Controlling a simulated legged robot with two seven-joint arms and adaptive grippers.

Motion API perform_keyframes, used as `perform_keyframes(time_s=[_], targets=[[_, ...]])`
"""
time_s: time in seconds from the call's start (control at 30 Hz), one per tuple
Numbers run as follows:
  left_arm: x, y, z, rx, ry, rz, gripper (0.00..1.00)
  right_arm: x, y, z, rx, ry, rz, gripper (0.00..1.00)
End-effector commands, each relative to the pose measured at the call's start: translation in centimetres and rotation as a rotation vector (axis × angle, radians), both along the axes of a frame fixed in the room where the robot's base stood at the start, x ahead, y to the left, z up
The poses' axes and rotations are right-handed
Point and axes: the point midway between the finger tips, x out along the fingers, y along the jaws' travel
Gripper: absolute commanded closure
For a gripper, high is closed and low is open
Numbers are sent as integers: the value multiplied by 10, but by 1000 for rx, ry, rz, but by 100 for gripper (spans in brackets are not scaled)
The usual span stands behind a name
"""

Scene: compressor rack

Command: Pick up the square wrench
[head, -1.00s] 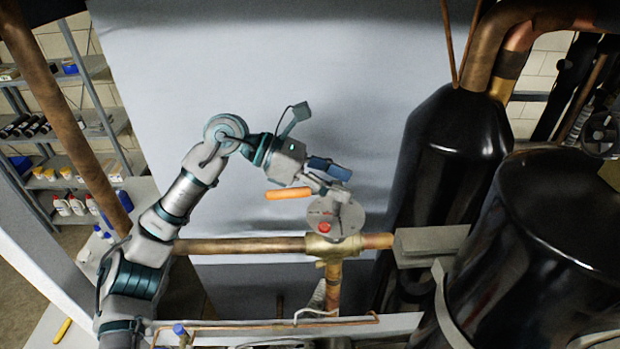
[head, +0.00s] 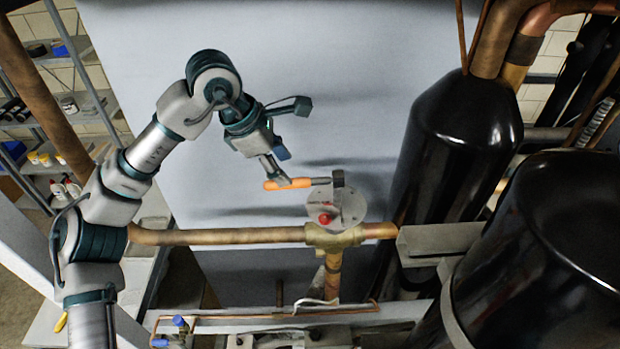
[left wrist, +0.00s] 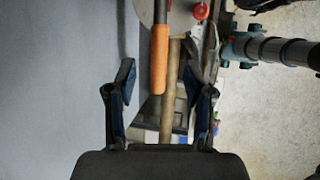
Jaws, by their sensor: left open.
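The square wrench (head: 290,184) has an orange handle, a grey shaft and a dark block-like head. It lies roughly level in the head view, its head over the grey round plate (head: 350,207) on the brass valve. My left gripper (head: 282,176) is open and points down at the orange handle. In the left wrist view, the orange handle (left wrist: 159,60) shows between the spread fingers of the left gripper (left wrist: 160,76), its free end toward the palm. I cannot tell whether a finger touches it. My right gripper is not in view.
A red knob (head: 325,218) sits by the plate. A copper pipe (head: 220,237) runs left from the valve (head: 335,237). Black tanks (head: 455,150) stand to the right. A large pale panel (head: 300,60) stands behind, with free room in front of it.

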Motion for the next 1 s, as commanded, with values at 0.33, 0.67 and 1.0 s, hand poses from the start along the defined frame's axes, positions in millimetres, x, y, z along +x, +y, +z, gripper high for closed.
perform_keyframes(time_s=[0.33,0.67,1.0], targets=[[10,-14,-29,-2,3,-1,47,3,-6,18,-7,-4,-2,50],[15,-31,-54,1,0,-1,47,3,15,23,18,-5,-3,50],[15,-28,-54,-1,0,0,100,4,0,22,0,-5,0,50]])
